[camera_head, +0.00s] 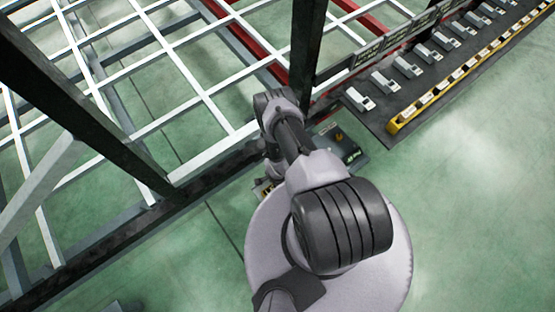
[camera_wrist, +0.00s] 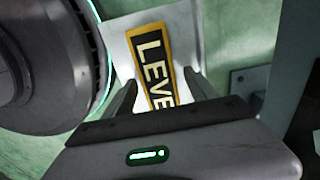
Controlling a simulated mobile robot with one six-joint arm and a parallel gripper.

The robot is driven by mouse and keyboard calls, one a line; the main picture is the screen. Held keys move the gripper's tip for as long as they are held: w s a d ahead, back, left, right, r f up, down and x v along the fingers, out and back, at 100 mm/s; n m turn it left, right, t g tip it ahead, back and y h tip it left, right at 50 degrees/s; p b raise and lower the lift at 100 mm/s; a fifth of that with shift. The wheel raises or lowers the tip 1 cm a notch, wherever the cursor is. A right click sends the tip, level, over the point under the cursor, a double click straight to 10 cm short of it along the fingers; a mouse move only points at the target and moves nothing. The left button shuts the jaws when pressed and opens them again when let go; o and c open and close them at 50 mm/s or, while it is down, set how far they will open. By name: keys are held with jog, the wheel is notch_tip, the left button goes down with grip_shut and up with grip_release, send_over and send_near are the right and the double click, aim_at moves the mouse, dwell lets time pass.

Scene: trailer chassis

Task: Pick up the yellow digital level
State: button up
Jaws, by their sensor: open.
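In the wrist view, a black label with a yellow border and the letters "LEVE" (camera_wrist: 149,52) lies on a pale plate (camera_wrist: 187,35). I cannot tell whether a level itself is in this view. My gripper (camera_wrist: 162,92) is open, its two dark fingers on either side of the lower part of the label. I cannot tell whether they touch the plate.
A dark board (camera_head: 385,122) with several grey devices and a long yellow strip (camera_head: 455,83) stands at the upper right. White chassis bars (camera_head: 205,100) and dark posts (camera_head: 303,50) fill the left and middle. Green floor (camera_head: 480,200) is open at the lower right.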

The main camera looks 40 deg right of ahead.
grip_shut()
jog(key=shift+r, duration=0.15)
